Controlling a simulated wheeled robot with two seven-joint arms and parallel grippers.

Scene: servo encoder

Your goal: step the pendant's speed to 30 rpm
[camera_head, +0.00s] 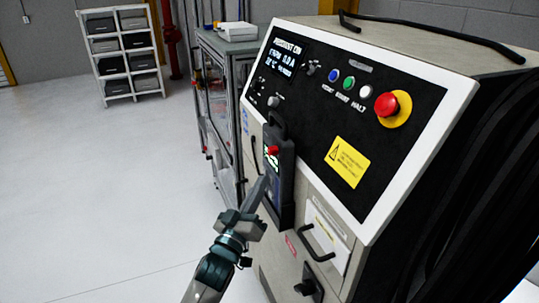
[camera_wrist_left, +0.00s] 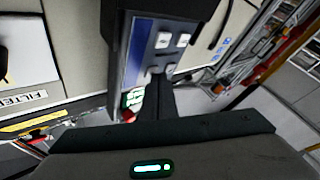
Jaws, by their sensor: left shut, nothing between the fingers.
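The pendant (camera_head: 285,205) is a dark upright handset on the front of the grey cabinet. It has a red button, a small lit green display and a blue key panel. My left gripper (camera_head: 262,182) is shut and empty, with its fingertips at the pendant's left side in the head view. In the left wrist view the pendant (camera_wrist_left: 147,50) appears upside down, with pale keys on its blue panel. The gripper's fingertips (camera_wrist_left: 160,73) overlap the key area there and hide part of it. I cannot tell whether they touch a key. The display reading is too small to read. My right gripper is not in view.
The cabinet's sloped panel (camera_head: 320,120) carries a lit screen (camera_head: 285,55), coloured buttons and a red emergency knob (camera_head: 387,104). A handle (camera_head: 318,243) juts out below, right of the pendant. A glass-sided enclosure (camera_head: 215,110) stands behind. Floor at left is clear.

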